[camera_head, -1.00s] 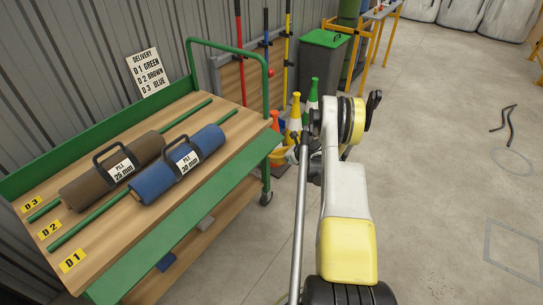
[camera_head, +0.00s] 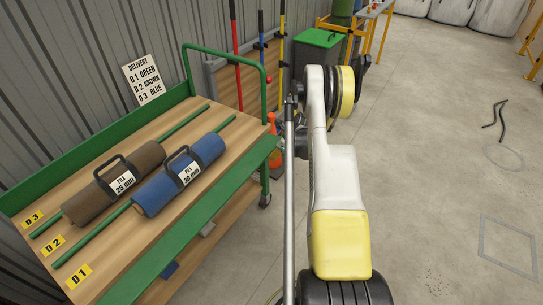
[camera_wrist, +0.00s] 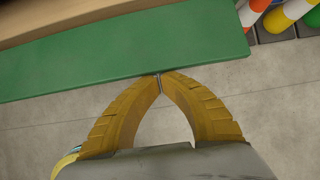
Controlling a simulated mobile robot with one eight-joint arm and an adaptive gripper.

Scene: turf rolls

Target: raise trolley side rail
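The trolley (camera_head: 262,152) is on the left in the head view, with a wooden deck and green frame. Its near side rail (camera_head: 190,238) is a long green board along the front edge, hanging down from the deck. The far side rail (camera_head: 90,145) stands upright by the wall. In the wrist view the near rail (camera_wrist: 110,45) is a green band below a strip of wood. My gripper (camera_wrist: 159,77) has yellow fingers with tips together at the band's lower edge; whether they touch it is unclear. The head view does not show my gripper.
A brown roll (camera_head: 95,203) and a blue roll (camera_head: 152,195) with handles lie on the deck. Yellow tags mark D1, D2 and D3. Long-handled tools (camera_head: 261,55), a green-lidded bin (camera_head: 318,42) and an orange cone (camera_head: 274,150) stand beyond. The floor on the right is mostly open.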

